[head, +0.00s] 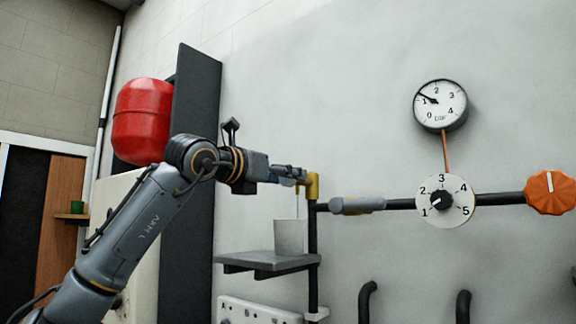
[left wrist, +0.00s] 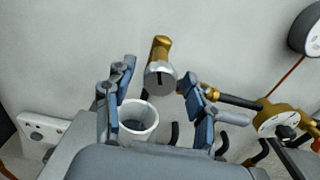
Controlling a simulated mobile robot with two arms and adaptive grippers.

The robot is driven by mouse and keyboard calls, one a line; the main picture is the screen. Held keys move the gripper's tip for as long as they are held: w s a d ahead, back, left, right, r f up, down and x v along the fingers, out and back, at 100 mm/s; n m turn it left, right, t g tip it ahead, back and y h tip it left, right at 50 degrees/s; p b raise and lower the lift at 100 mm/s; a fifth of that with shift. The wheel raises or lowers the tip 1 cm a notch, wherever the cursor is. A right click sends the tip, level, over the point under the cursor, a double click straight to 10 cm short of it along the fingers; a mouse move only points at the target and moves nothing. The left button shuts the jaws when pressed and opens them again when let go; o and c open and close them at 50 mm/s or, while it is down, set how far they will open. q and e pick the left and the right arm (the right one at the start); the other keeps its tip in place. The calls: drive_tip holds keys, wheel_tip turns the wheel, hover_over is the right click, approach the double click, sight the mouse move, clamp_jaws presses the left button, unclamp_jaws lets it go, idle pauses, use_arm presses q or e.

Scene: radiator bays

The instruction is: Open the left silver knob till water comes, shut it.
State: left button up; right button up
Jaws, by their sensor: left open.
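The silver knob (left wrist: 158,80) sits on the end of a brass valve (left wrist: 160,48), with a dark, near-upright mark on its face. My left gripper (left wrist: 160,92) is open, one finger on each side of the knob; I cannot tell whether they touch it. In the head view my left gripper (head: 299,178) reaches the brass valve (head: 313,186) and hides the knob. A thin pale vertical line, which looks like running water, drops from there to a white cup (head: 288,237). The cup (left wrist: 138,120) also shows below the knob in the wrist view. My right gripper is out of view.
The cup stands on a grey shelf (head: 268,261). To the right are a grey-sleeved pipe (head: 357,205), a numbered dial (head: 446,201), an orange knob (head: 550,192) and a pressure gauge (head: 440,105). A dark upright panel (head: 196,150) and red tank (head: 141,120) stand left.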

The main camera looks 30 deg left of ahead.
use_arm(q)
drive_tip(key=shift+w, duration=0.7)
drive_tip(key=c, duration=1.1)
